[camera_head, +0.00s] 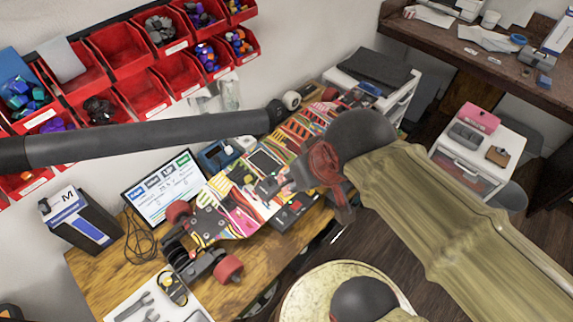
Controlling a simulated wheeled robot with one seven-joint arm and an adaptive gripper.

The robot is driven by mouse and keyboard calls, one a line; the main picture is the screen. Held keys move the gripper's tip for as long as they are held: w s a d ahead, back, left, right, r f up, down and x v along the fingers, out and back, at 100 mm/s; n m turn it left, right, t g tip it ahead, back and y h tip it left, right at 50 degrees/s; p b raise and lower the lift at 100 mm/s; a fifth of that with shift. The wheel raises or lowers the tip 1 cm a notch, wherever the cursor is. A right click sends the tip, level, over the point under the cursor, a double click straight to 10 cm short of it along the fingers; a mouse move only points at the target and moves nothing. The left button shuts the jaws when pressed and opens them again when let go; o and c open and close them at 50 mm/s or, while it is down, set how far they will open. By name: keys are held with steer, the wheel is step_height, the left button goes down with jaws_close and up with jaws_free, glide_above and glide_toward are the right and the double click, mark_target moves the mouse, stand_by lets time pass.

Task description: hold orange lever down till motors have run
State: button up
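A colourful striped board (225,215) lies on the wooden workbench (120,268), with dark trucks and dull red wheels (228,268) at its near end. A dark electronics unit with a small screen (265,162) sits at the board's middle. A dark box with small red controls (297,205) is beside it. My gripper (338,195), dark and reddish, is at the end of my olive-sleeved arm, over the right side of the board. Its fingertips are partly hidden, so I cannot tell whether they are open or touching anything. I cannot make out an orange lever.
A lit monitor (165,190) stands behind the board. A black case marked M (80,220) is at left. Red bins (122,45) line the wall. Tools lie on a white sheet (120,308) at front. A long black bar (150,140) crosses above the bench.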

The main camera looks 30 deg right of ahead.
steer(key=w+d+f+g+p, duration=0.1)
steer(key=w+f, duration=0.1)
steer(key=w+d+f+m+g+p, duration=0.1)
steer(key=w, duration=0.2)
steer(key=w+d+f+m+g+p, duration=0.1)
steer(key=w+f+g, duration=0.1)
steer(key=w, duration=0.1)
steer(key=shift+w+d+f, duration=0.1)
steer(key=shift+d+f, duration=0.05)
steer(key=shift+f, duration=0.15)
jaws_close()
steer(key=w+d+f+m+p, duration=0.1)
steer(key=w+d+f+m, duration=0.1)
steer(key=w+m, duration=0.4)
steer(key=w+d+f+m+g+p, duration=0.1)
steer(key=w+f+m, duration=0.3)
steer(key=w, duration=0.4)
steer(key=shift+w+d+f+m, duration=0.3)
steer(key=shift+d+m, duration=0.4)
steer(key=shift+m, duration=0.2)
